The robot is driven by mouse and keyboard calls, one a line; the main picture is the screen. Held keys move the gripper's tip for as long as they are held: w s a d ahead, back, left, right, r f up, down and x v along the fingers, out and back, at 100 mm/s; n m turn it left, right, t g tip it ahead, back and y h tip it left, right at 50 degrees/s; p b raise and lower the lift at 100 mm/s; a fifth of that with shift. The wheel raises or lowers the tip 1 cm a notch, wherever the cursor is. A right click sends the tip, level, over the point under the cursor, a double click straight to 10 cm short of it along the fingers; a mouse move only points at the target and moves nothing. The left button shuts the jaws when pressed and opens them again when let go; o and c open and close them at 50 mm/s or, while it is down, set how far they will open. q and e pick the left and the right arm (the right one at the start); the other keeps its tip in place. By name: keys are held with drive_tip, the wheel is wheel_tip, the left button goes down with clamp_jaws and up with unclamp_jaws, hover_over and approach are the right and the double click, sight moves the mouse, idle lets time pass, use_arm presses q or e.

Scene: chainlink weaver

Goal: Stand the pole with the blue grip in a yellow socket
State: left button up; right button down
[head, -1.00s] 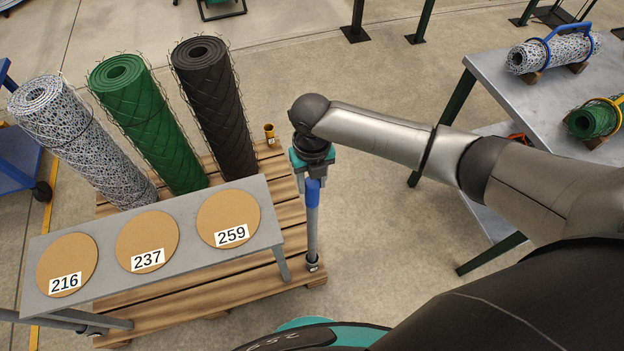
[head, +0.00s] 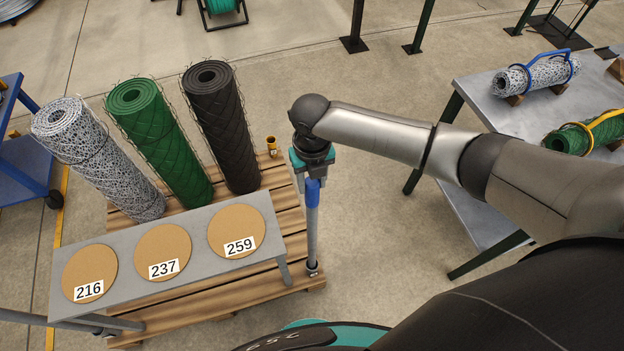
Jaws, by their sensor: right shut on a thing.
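The pole (head: 312,228) is a slim grey rod with a blue grip (head: 313,193) near its top. My right gripper (head: 312,180) is shut on it at the blue grip, and the pole hangs close to upright. Its foot is by a small grey-and-dark fitting (head: 312,270) at the pallet's front right corner; I cannot tell whether it stands in that fitting, is part of it, or only overlaps it. A yellow socket (head: 271,146) shows empty at the pallet's back right corner, left of and behind the pole. My left gripper is out of view.
The wooden pallet (head: 292,222) carries white, green and black mesh rolls (head: 222,125). A grey bench (head: 205,219) with discs marked 216, 237 and 259 stands in front of them. A metal table (head: 480,98) with two rolls stands right. Floor between is clear.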

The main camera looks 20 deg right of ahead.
drive_tip(key=shift+r+p, duration=3.15)
drive_tip(key=shift+r, duration=0.45)
